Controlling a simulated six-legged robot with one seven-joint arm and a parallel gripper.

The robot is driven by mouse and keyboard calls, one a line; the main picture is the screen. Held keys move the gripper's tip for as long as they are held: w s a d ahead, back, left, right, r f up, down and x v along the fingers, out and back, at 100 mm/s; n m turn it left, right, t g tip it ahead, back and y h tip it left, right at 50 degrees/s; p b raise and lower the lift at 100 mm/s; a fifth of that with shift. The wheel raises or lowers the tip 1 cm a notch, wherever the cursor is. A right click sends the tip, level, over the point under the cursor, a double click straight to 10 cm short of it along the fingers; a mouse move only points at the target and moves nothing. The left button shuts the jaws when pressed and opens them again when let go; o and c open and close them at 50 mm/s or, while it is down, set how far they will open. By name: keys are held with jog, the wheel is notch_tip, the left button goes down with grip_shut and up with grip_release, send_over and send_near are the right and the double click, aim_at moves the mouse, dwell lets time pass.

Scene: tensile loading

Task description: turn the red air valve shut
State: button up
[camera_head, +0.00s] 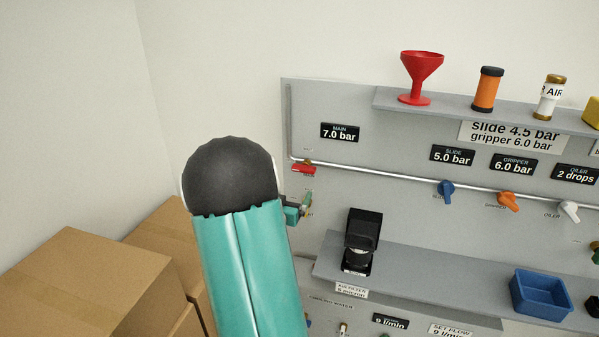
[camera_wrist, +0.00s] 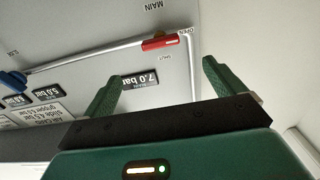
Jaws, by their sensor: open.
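The red air valve (camera_head: 303,169) is a small red lever on a brass body, at the left end of the silver pipe on the grey panel. In the wrist view its red handle (camera_wrist: 160,43) lies nearly along the pipe, close to the "OPEN" mark; a "SHUT" mark is printed a little apart from it. My gripper (camera_wrist: 156,82) has two green fingers spread apart with nothing between them. The valve is beyond the fingertips, near the middle of the gap in the picture, and not touched. In the head view my teal arm hides most of the gripper.
The silver pipe (camera_head: 400,178) runs right past blue (camera_head: 446,191), orange (camera_head: 508,201) and white (camera_head: 570,211) knobs. A "MAIN 7.0 bar" sign (camera_head: 339,132) is above the valve. A shelf below holds a black device (camera_head: 362,243) and blue bin (camera_head: 541,293). Cardboard boxes (camera_head: 85,290) stand left.

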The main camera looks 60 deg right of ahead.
aim_at(303, 171)
jog(key=d, duration=0.4)
jog(key=w+d, duration=0.1)
jog(key=d, duration=0.4)
jog(key=w+d, duration=0.1)
jog(key=d, duration=0.3)
jog(key=shift+d, duration=0.15)
jog(key=shift+c, duration=0.4)
jog(key=c, duration=0.9)
